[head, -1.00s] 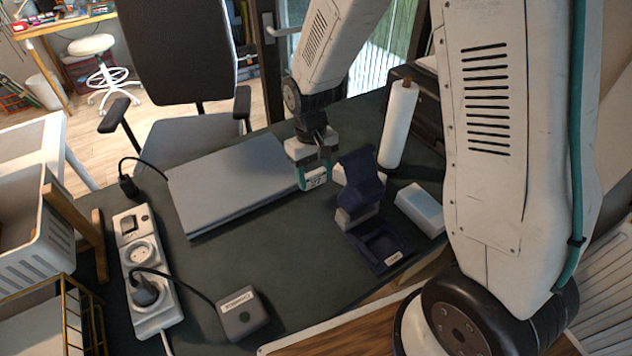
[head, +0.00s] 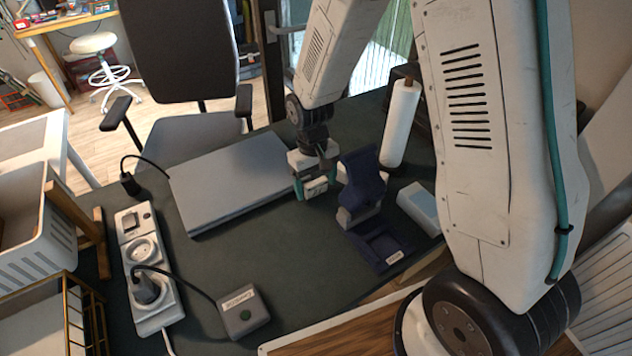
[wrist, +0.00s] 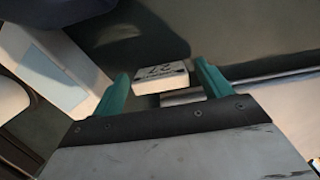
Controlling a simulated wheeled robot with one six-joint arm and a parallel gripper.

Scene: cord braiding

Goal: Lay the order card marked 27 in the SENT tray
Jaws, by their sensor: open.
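The order card (wrist: 160,76) is a small white block-like piece with dark marks that look like 27, upside down in the wrist view. It shows small at my gripper in the head view (head: 316,188). My gripper (head: 312,184) has teal fingers. They are open, one on each side of the card in the wrist view (wrist: 162,84), with gaps visible; I cannot tell whether the card is fully between them. A dark blue tray (head: 376,246) with a small white label lies to the right and nearer; its lettering is too small to read.
A navy stand (head: 360,182) is just right of my gripper. A closed grey laptop (head: 230,180) is to the left. A power strip (head: 148,265) and a grey puck-like box (head: 243,312) are nearer.

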